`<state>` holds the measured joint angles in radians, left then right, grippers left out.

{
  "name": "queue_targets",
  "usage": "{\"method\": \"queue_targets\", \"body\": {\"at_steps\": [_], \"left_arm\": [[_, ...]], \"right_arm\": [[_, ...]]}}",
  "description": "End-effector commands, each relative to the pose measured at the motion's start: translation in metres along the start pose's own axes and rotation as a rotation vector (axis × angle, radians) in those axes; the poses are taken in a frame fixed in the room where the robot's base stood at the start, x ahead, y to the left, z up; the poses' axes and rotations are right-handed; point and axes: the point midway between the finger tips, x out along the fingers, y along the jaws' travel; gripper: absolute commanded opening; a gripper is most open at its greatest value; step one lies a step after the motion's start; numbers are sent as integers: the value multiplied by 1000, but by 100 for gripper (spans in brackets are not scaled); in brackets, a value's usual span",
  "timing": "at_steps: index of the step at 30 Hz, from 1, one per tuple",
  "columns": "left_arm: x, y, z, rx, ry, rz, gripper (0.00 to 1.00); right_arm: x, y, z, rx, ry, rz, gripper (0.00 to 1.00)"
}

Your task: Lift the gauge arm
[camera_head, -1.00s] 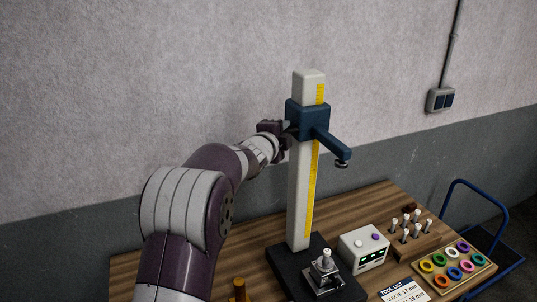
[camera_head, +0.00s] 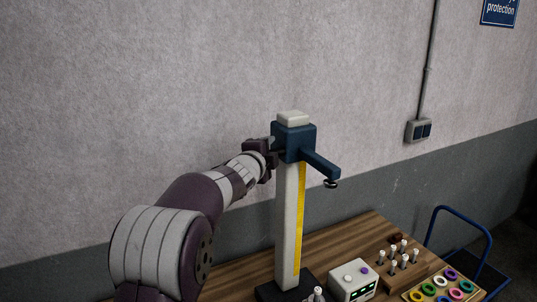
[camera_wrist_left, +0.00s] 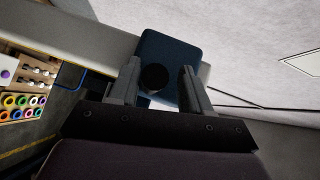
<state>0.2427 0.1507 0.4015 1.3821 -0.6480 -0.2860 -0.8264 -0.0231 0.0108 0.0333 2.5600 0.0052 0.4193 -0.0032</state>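The gauge arm is a dark blue carriage (camera_head: 293,141) with a bar (camera_head: 320,166) reaching right to a small round tip (camera_head: 331,184). It sits near the top of a pale upright column (camera_head: 287,225) with a yellow scale. My left gripper (camera_head: 270,146) is at the carriage's left side. In the left wrist view, the left gripper's fingers (camera_wrist_left: 160,82) straddle a black round knob (camera_wrist_left: 155,77) in front of the blue carriage (camera_wrist_left: 170,48). One finger looks close against the knob, and a gap shows at the other. My right gripper is out of view.
The column's black base (camera_head: 285,289) stands on a wooden table (camera_head: 345,236). To its right are a white box (camera_head: 352,280) with a green display, a rack of pins (camera_head: 400,257) and a tray of coloured rings (camera_head: 444,287). The wall is behind.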

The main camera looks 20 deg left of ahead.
Motion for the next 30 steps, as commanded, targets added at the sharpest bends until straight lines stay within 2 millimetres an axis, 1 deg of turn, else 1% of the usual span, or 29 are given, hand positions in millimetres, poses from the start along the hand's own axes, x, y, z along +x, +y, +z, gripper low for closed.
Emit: {"method": "queue_targets", "body": {"at_steps": [6, 9, 11, 16, 21, 24, 27, 30], "left_arm": [[-1, 3, 0, 0, 0, 4, 48], [-9, 4, 1, 0, -1, 4, 48], [-18, 5, 1, 0, -1, 3, 48], [-56, 5, 1, 1, -1, 1, 48], [-97, 2, 2, 1, -2, 0, 48], [-114, 0, 1, 0, -1, -1, 48], [-125, 1, 1, 0, -1, 0, 48], [-128, 1, 1, -1, -1, 1, 48]], "right_arm": [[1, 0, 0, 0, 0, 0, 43], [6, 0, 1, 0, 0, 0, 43], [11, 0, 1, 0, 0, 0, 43], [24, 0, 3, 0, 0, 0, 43], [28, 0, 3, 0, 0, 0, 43], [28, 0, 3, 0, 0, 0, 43], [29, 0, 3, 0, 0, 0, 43], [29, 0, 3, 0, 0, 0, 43]]}}
